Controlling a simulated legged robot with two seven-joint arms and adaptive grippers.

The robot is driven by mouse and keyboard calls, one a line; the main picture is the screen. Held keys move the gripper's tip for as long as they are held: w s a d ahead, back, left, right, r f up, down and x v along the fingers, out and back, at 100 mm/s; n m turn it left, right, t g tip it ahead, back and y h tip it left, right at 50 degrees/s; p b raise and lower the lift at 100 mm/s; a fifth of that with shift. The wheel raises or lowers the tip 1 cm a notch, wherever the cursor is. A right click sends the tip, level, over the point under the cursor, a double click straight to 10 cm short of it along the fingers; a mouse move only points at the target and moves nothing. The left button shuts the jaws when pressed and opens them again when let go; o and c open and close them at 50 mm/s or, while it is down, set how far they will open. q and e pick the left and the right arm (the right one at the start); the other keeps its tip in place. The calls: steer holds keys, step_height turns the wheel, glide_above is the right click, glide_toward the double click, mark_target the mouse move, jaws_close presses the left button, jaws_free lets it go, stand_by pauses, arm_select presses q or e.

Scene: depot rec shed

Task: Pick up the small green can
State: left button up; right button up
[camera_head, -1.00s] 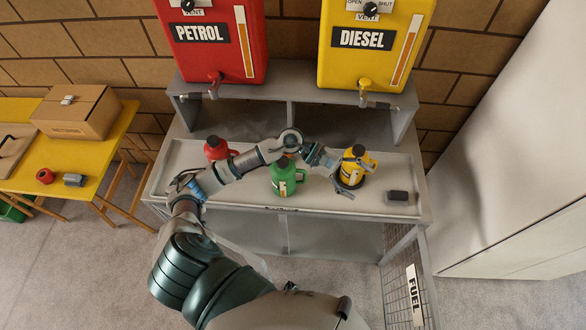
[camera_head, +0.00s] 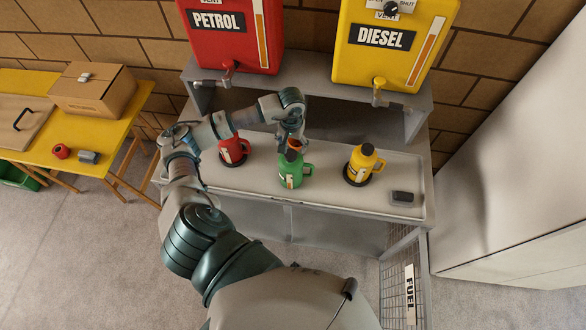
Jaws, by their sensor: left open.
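The small green can (camera_head: 293,174) stands upright on the grey bench tray, between a red can (camera_head: 233,151) and a yellow can (camera_head: 362,166). It has a handle on its right and a pale label. My left gripper (camera_head: 292,143) is open and points down right at the top of the green can. Its fingers cover part of the can's top, and I cannot tell whether they touch it. My right gripper is not in view.
The petrol tank (camera_head: 218,48) and diesel tank (camera_head: 378,62) stand on a shelf (camera_head: 315,72) behind the cans, taps overhanging. A small dark box (camera_head: 403,198) lies at the tray's right end. A yellow table (camera_head: 85,155) stands left.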

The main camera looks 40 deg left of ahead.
mark_target(291, 153)
arm_select(q)
steer(key=shift+a+f, duration=0.25)
steer(key=shift+f, duration=0.25)
steer(key=shift+a+f, duration=0.25)
steer(key=shift+f, duration=0.2)
steer(key=f, duration=0.1)
steer(key=f+p, duration=0.1)
steer(key=f, duration=0.1)
steer(key=f+p, duration=0.1)
steer(key=shift+s+d+f, duration=0.15)
steer(key=shift+s+d, duration=0.05)
steer(key=shift+d, duration=0.05)
steer(key=shift+d+f, duration=0.2)
steer(key=shift+f, duration=0.1)
steer(key=shift+d, duration=0.2)
steer(key=shift+a, duration=0.1)
steer(key=c, duration=0.5)
steer(key=shift+a+f, duration=0.1)
steer(key=shift+a, duration=0.2)
steer(key=c, duration=0.8)
steer(key=shift+a, duration=0.15)
jaws_close()
steer(key=shift+d, duration=0.25)
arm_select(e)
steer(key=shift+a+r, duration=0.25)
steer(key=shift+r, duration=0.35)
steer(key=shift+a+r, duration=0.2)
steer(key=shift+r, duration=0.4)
